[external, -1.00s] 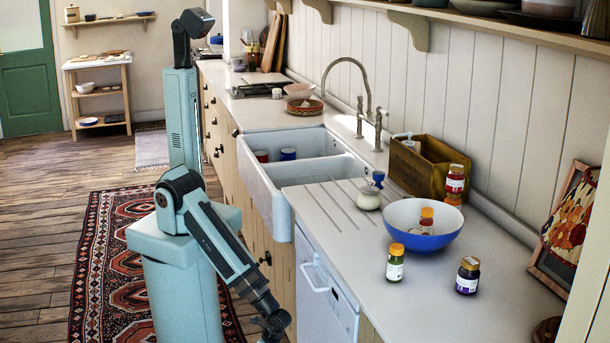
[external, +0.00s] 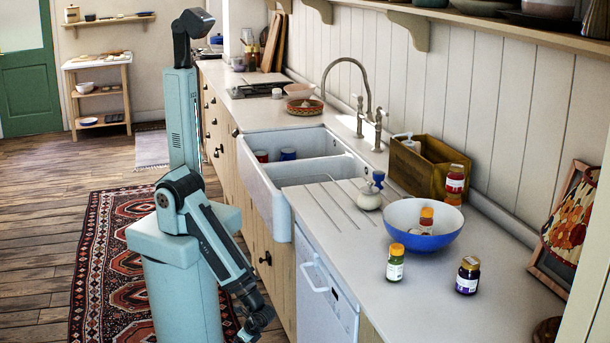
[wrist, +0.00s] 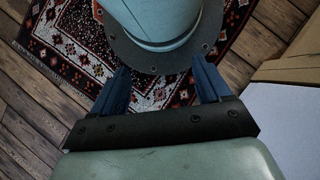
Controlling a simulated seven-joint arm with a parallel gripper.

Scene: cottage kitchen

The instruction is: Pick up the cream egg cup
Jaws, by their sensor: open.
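A small rounded cream piece (external: 369,198) stands on the ridged drainboard right of the sink in the external view; it may be the cream egg cup, but it is too small to be sure. A blue-topped piece (external: 378,180) stands right behind it, partly hidden. My gripper (wrist: 161,88) is open and empty in the wrist view, pointing down over the rug beside my own base. In the external view it is low at the bottom edge, in front of the cabinets, below counter height and well away from the cream piece; its fingertips are not clear there.
A blue-and-white bowl (external: 394,240) holding a jar stands on the counter, with a green jar (external: 395,263) and a dark jar (external: 468,276) in front. A wooden box (external: 425,165) is against the wall. The double sink (external: 275,213) is to the left. The counter's front edge is clear.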

